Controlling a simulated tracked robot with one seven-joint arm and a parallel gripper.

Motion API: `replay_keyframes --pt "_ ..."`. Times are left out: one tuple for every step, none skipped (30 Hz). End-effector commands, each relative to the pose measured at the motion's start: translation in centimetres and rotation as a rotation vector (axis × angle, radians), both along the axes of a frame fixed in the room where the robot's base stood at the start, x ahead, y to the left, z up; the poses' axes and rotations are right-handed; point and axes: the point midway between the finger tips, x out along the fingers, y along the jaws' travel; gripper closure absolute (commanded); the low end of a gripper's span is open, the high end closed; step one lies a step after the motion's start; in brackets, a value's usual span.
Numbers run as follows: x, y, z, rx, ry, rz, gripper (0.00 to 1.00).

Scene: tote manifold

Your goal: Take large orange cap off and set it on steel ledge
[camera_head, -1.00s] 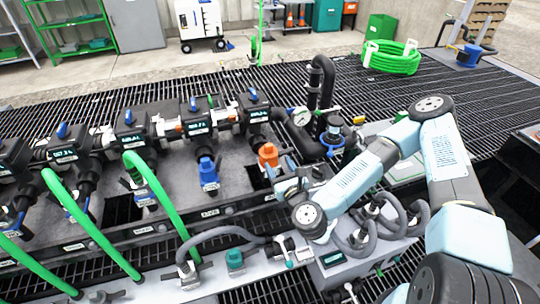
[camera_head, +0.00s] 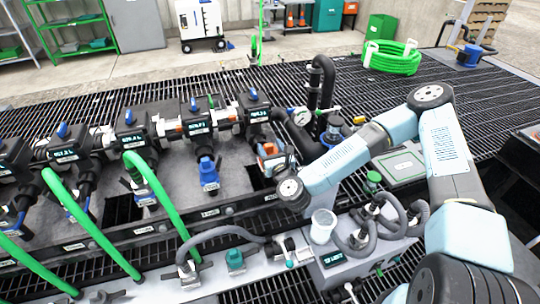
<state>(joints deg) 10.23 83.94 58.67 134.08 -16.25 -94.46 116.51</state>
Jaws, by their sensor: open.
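The large orange cap (camera_head: 267,149) is at the lower end of the rightmost valve branch on the manifold, mostly hidden behind my gripper. My gripper (camera_head: 270,164) is open, with its jaws at the cap. Whether the jaws touch the cap cannot be told from this view. The steel ledge (camera_head: 212,272) is the light grey strip along the front, below and left of my gripper, with a grey hose and a teal fitting on it.
A blue cap (camera_head: 209,174) is on the neighbouring branch to the left. A white cup (camera_head: 323,226) and grey hoses (camera_head: 392,207) stand below my arm. A pressure gauge (camera_head: 302,116) and black pipes are just behind. Green hoses (camera_head: 155,190) arch over the left side.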

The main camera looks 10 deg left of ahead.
Motion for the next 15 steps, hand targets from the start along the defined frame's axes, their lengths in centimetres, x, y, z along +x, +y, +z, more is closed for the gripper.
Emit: replay_keyframes --pt "0.7 0.4 -0.1 -0.001 -0.004 -0.002 0.38" --pt "1.1 0.6 -0.2 -0.001 -0.004 -0.002 0.38" --pt "1.6 0.9 -0.3 -0.002 -0.003 -0.002 0.38" --pt "2.0 1.1 -0.3 -0.002 -0.003 -0.003 0.38" --pt "2.3 1.2 -0.3 -0.001 -0.002 -0.003 0.38" --pt "2.6 1.5 -0.3 0.000 -0.001 -0.002 0.38" --pt "2.9 1.6 -0.3 0.000 -0.001 -0.002 0.38" --pt "3.1 1.8 -0.3 0.000 -0.001 -0.001 0.38" --pt "3.3 1.9 -0.3 0.000 -0.001 -0.001 0.38" --pt "3.4 2.0 -0.3 0.000 -0.001 -0.001 0.38" --pt "3.4 2.0 -0.3 0.000 -0.001 -0.001 0.38" --pt "3.5 2.0 -0.3 0.001 -0.001 -0.001 0.38" --pt "3.5 2.0 -0.3 0.001 -0.001 -0.001 0.38" --pt "3.5 2.0 -0.3 0.000 0.000 -0.001 0.38" --pt "3.5 2.0 -0.3 0.000 0.000 -0.001 0.38"
